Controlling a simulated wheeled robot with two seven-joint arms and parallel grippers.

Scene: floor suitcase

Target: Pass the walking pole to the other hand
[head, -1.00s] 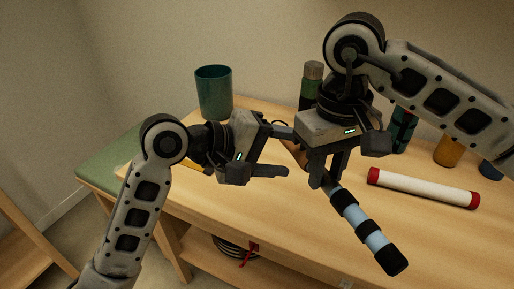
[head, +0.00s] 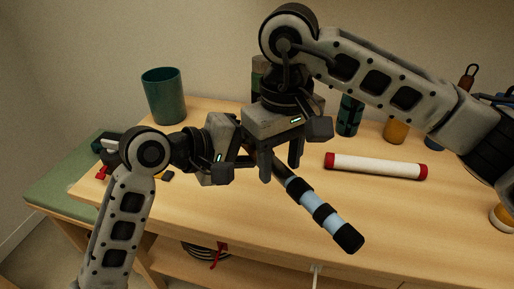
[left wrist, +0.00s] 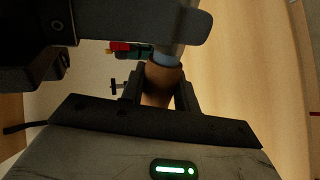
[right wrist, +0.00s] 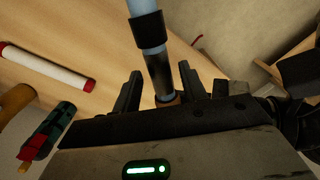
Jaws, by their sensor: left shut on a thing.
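The walking pole (head: 304,194) is light blue with black bands and a black end, and slants down to the right above the table. My left gripper (head: 246,160) is shut on its brown grip part, which shows between the fingers in the left wrist view (left wrist: 158,86). My right gripper (head: 281,162) is open, its two fingers spread with the pole between or just beyond them. The right wrist view shows the pole (right wrist: 158,72) between those fingers (right wrist: 160,88), with gaps at both sides. The pole's upper end is hidden by the grippers.
The wooden table (head: 220,225) has a teal cup (head: 163,96) at the back left. A white tube with red ends (head: 375,166) lies right of the pole. A dark bottle (head: 349,116) and an orange jar (head: 396,131) stand behind it. The front middle is clear.

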